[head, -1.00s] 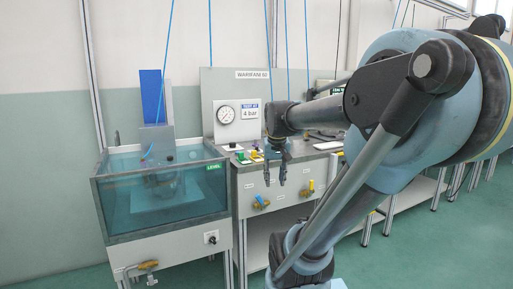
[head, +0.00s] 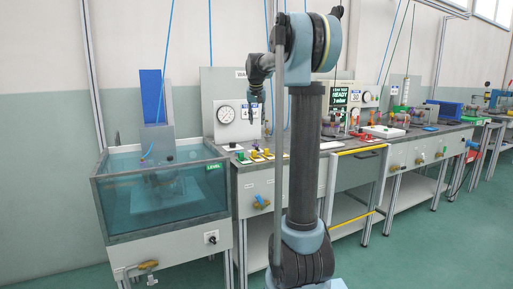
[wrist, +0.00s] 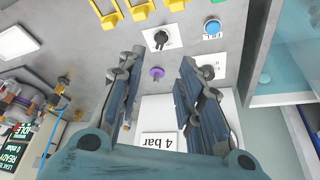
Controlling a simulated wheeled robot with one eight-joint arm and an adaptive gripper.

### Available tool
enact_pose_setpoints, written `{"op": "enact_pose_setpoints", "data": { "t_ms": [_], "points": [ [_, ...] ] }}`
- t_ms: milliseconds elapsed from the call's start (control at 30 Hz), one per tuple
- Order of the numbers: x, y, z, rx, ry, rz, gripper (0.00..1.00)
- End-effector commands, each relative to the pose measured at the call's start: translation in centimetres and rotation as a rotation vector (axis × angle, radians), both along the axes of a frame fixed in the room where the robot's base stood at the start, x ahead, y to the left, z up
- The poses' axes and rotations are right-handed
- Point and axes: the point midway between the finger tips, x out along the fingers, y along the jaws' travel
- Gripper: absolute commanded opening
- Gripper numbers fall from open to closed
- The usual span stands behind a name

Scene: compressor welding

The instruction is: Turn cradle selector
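A black rotary selector knob (wrist: 161,39) sits on a white labelled plate in the wrist view, just beyond my fingertips; its label is too small to read. Another black knob (wrist: 208,72) is on a pale plate at right. A dark knob (head: 211,238) is also on the front below the water tank. I cannot tell which is the cradle selector. My gripper (wrist: 160,62) is open and empty, fingers apart above the bench top and touching no knob. In the head view my gripper (head: 257,94) is small, in front of the gauge panel.
A purple knob (wrist: 156,73) shows between my fingers, and a blue button (wrist: 212,28) is at right. Yellow handles (wrist: 143,11) stand along the top. The glass water tank (head: 160,190) is left of the bench. The pressure gauge (head: 226,114) is on the upright panel.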

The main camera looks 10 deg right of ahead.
Motion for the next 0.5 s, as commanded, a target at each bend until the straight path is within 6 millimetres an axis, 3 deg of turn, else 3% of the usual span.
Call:
{"op": "enact_pose_setpoints", "data": {
  "t_ms": [100,267,500],
  "points": [
    [1.4,0.1,0.2,0.000,-0.005,-0.006,0.33],
    [2.1,0.1,-0.4,0.001,-0.006,-0.008,0.33],
    [3.4,-0.2,-3.7,0.000,-0.006,-0.007,0.33]
  ]
}}
